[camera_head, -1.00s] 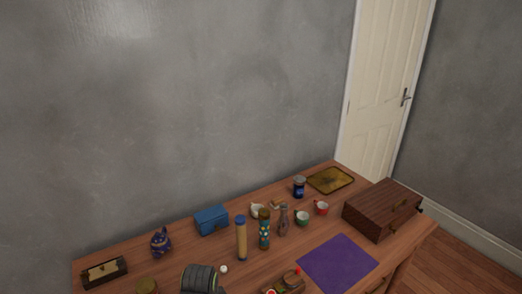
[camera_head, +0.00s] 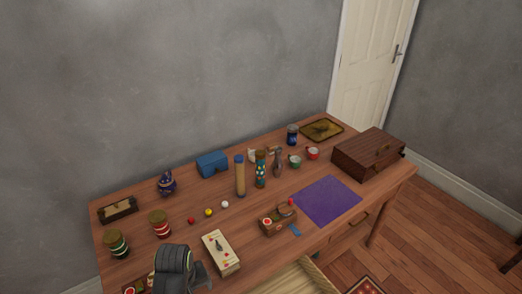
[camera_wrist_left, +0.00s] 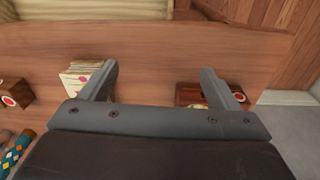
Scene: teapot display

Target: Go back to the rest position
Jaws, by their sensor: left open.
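My left gripper (camera_wrist_left: 158,70) shows in the left wrist view with its two grey fingers wide apart. Only the bare wood of the table shows between the fingertips, and nothing is held. In the head view the dark rounded end of my left arm is at the bottom, left of the middle, over the front of the wooden table (camera_head: 330,225). It covers part of a small wooden box (camera_head: 135,288) at the front edge. My right gripper is in neither view.
A cream box (camera_head: 221,252) lies just right of my left arm. Striped jars (camera_head: 117,244) stand to its left. Upright tubes (camera_head: 240,176), a purple mat (camera_head: 328,200) and a brown chest (camera_head: 368,153) are farther right.

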